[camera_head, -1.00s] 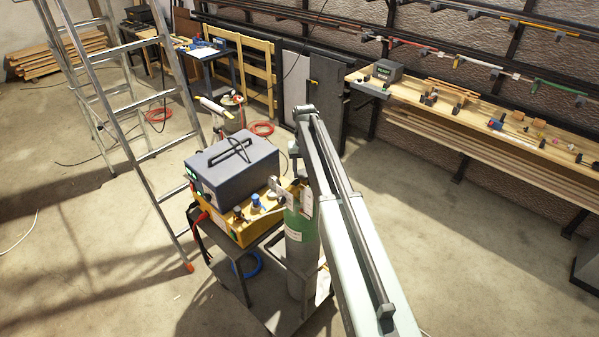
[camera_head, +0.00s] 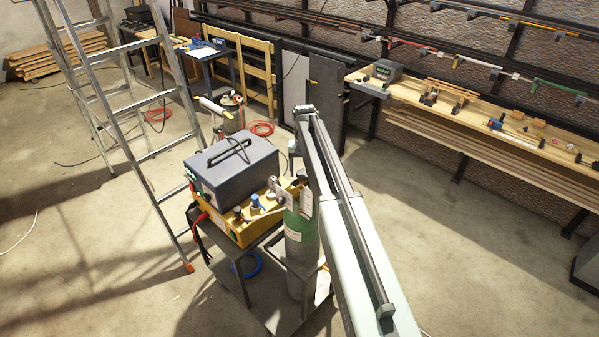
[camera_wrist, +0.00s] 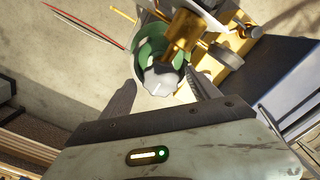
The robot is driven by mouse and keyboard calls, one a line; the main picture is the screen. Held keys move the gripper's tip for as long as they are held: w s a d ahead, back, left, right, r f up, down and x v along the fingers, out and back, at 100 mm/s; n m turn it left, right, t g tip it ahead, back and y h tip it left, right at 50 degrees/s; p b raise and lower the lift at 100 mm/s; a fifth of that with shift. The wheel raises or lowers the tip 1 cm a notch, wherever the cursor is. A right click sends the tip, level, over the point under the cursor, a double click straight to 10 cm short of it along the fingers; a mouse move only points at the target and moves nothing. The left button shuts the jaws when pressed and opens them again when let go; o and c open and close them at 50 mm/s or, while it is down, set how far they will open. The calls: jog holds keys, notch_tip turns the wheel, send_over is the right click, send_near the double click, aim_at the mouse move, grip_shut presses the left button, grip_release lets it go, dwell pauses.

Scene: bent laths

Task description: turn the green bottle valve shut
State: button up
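The green bottle (camera_head: 301,246) stands upright at the trolley's side in the head view, partly hidden by my arm. In the wrist view its green top (camera_wrist: 150,47) carries a brass valve body (camera_wrist: 184,33) with a pale grey valve knob (camera_wrist: 162,79). My gripper (camera_wrist: 160,78) is open, with one finger on either side of the knob. A gap shows between the left finger and the knob; the right finger is very close to it, and contact cannot be told. In the head view my gripper (camera_head: 292,194) is at the bottle's top, and the knob is not clearly visible.
A dark grey box (camera_head: 232,163) sits on a yellow unit (camera_head: 238,226) on the trolley, just left of the bottle. A stepladder (camera_head: 140,155) stands at the left. A workbench (camera_head: 475,115) runs along the right wall. Open floor (camera_head: 430,230) lies right of my arm.

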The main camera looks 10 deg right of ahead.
aim_at(304, 173)
jog(key=shift+a, duration=0.1)
jog(key=shift+r, duration=0.1)
notch_tip(304, 173, up, 8)
jog(key=p, duration=0.8)
jog(key=shift+f, duration=0.2)
